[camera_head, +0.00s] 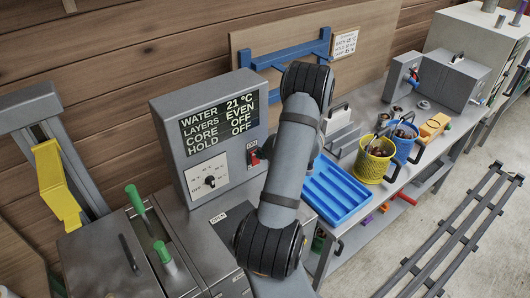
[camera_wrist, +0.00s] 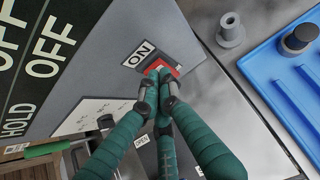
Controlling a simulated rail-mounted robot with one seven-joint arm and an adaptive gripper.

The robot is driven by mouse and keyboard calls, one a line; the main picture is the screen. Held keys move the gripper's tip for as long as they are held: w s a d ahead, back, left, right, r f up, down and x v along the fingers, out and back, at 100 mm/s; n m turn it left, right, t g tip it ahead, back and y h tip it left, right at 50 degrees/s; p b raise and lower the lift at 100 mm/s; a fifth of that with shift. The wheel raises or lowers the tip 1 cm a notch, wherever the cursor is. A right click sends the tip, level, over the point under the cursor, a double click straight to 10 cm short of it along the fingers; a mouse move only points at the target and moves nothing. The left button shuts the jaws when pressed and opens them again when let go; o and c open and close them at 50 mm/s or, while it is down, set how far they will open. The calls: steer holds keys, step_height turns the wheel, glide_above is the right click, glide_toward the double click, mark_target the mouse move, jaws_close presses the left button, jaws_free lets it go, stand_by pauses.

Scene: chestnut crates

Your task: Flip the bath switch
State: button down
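The bath switch is a small red rocker (camera_head: 255,157) in a dark frame on the grey control box (camera_head: 168,125). An ON label sits beside it. In the wrist view the red switch (camera_wrist: 168,69) lies just beyond my fingertips, which partly cover it. My gripper (camera_wrist: 160,92) has green fingers with dark tips drawn together, with nothing visible held between them. I cannot tell whether the tips touch the switch. In the head view my arm hides the gripper. The box display (camera_head: 219,121) reads water 21 °C, layers even, core off, hold off.
A blue tray (camera_head: 338,190) lies right of the box. Beyond it stand a yellow basket (camera_head: 375,162) and a blue basket (camera_head: 403,143) with chestnuts. Green-handled tools (camera_head: 136,197) stand at the metal bath on the left. A grey knob (camera_wrist: 230,30) stands near the tray.

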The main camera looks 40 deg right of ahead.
steer(key=v, duration=1.3)
steer(key=shift+b, duration=0.3)
